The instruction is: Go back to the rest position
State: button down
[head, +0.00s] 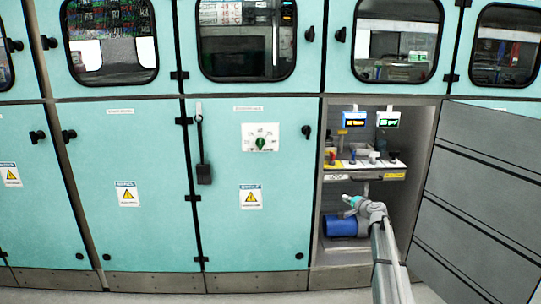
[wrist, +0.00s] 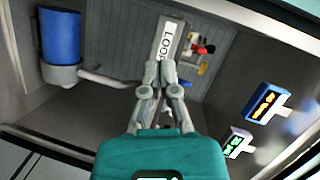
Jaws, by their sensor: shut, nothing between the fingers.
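My gripper (head: 347,199) is at the opening of the one open cabinet, below its control shelf and near a blue cylinder (head: 336,226). In the wrist view my gripper (wrist: 160,74) has its two grey fingertips together with nothing between them. Behind the fingertips is a grey bar with a white label (wrist: 169,42) starting "LOO". Whether the fingertips touch it cannot be told.
The control shelf (head: 338,178) carries several coloured knobs; a red knob (wrist: 207,48) shows right of my fingertips. Two small displays (head: 354,119) (head: 388,120) hang above. The grey cabinet door (head: 480,190) stands open at the right. Closed teal cabinets (head: 125,230) fill the left.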

jog(key=s+a+f+n+g, duration=0.4)
jog(key=s+a, duration=0.4)
jog(key=s, duration=0.3)
jog(key=s+a+f+n+g, duration=0.45)
jog(key=s+a, duration=0.25)
jog(key=s, duration=0.4)
jog(key=s+f+n+g+h+p, duration=0.1)
jog(key=s+f+g+h, duration=0.15)
jog(key=s, duration=0.95)
jog(key=s+f+n+g+h+p, duration=0.1)
jog(key=s+g+h+p, duration=0.2)
jog(key=s, duration=1)
notch_tip(320, 180, up, 37)
jog(key=p, duration=3.5)
jog(key=shift+w+g+p, duration=0.35)
jog(key=shift+g, duration=0.05)
jog(key=shift+f, duration=0.1)
